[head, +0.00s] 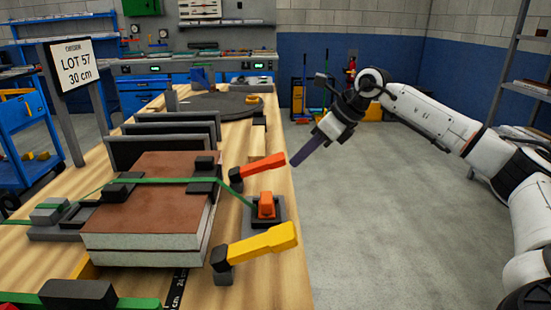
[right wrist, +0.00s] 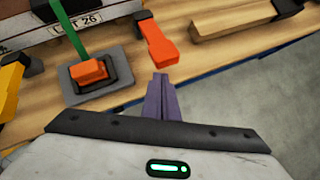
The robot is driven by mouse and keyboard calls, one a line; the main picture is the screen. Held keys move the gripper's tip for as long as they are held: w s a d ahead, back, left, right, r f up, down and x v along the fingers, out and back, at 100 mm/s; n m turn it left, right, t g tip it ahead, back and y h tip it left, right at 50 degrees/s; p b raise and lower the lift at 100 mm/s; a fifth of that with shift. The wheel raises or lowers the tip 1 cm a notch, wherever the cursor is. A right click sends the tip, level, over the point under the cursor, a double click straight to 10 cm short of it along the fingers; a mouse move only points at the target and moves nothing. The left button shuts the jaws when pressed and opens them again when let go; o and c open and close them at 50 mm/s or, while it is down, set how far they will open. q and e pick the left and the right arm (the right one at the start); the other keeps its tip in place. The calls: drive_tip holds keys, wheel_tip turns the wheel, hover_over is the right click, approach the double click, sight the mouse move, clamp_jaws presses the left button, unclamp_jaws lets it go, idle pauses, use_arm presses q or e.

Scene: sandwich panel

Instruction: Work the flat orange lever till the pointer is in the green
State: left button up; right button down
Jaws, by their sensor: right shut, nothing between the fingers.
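I cannot make out a pointer or green zone. My left gripper is out of view.
A yellow lever (head: 262,245) stands nearer me on the same edge. A brown-topped panel stack (head: 155,215) lies under the strap, with dark upright plates (head: 160,150) behind. A wooden bar (right wrist: 235,20) lies beyond the orange-red lever.

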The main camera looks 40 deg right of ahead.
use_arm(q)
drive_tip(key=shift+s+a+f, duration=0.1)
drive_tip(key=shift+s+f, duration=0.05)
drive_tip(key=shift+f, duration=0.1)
use_arm(e)
drive_tip(key=v, duration=0.8)
drive_tip(key=shift+s+r, duration=0.2)
drive_tip(key=shift+s, duration=0.1)
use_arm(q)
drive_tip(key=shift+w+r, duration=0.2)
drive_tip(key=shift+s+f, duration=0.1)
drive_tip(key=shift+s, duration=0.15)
